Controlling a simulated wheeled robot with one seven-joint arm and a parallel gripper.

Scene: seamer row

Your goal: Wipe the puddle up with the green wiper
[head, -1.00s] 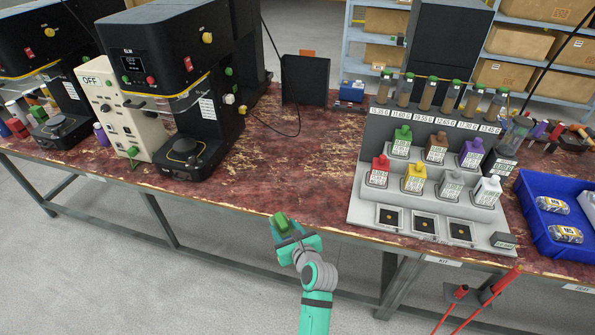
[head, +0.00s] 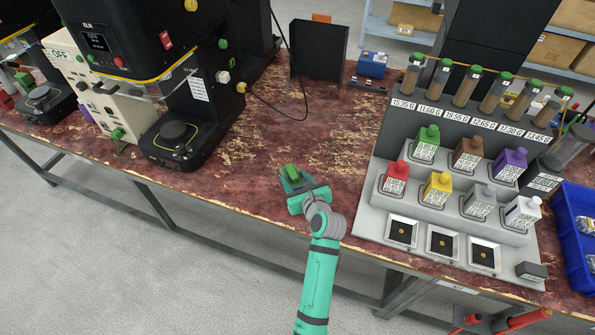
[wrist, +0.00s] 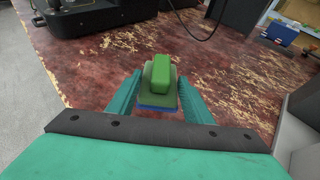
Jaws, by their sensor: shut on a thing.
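The green wiper (head: 291,172) is a small block with a bright green grip on top. It also shows in the wrist view (wrist: 161,70), where a blue layer is visible along its lower edge. My gripper (head: 294,185) is shut on the wiper, with one finger on each side of it in the wrist view (wrist: 158,92). The wiper is over the front part of the worn dark red bench top (head: 270,135). I cannot tell whether it touches the surface. I cannot make out the puddle against the patchy bench top.
A grey stepped rack (head: 372,220) with coloured bottles stands close on the right, and a blue crate (head: 573,240) is beyond it. A black machine (head: 205,95) stands on the left. A black cable (head: 290,118) lies farther back. The bench middle is clear.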

